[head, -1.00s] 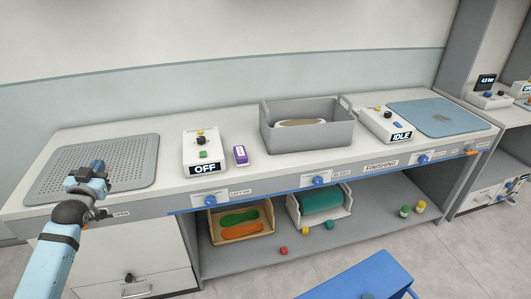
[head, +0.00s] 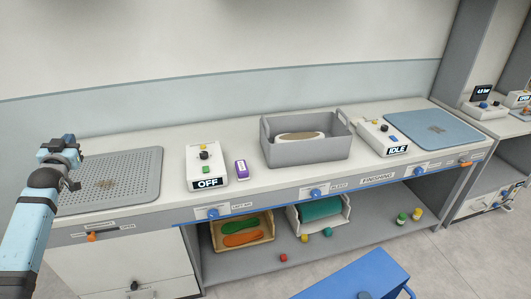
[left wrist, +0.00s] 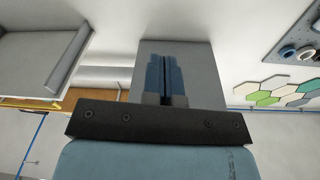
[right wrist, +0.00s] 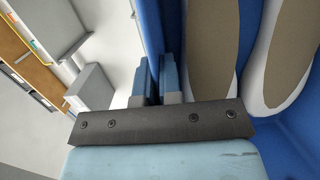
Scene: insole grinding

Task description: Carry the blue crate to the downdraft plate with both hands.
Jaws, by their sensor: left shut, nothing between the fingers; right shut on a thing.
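The downdraft plate (head: 138,172) is a grey perforated plate on the left of the bench, with a brownish mark near its middle. My left gripper (head: 57,148) is at the plate's left end in the head view. In the left wrist view its fingers (left wrist: 166,78) are together and empty. In the right wrist view my right gripper (right wrist: 157,82) is shut on the side wall of the blue crate (right wrist: 151,25). Pale insoles with brown tops (right wrist: 210,50) lie in the crate. My right gripper is outside the head view.
A grey bin (head: 305,151) holding an insole, an OFF control box (head: 206,167) and a purple block (head: 241,170) stand on the bench. A blue boxy thing (head: 365,276) with a handle is in front; I cannot tell if it is the crate.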

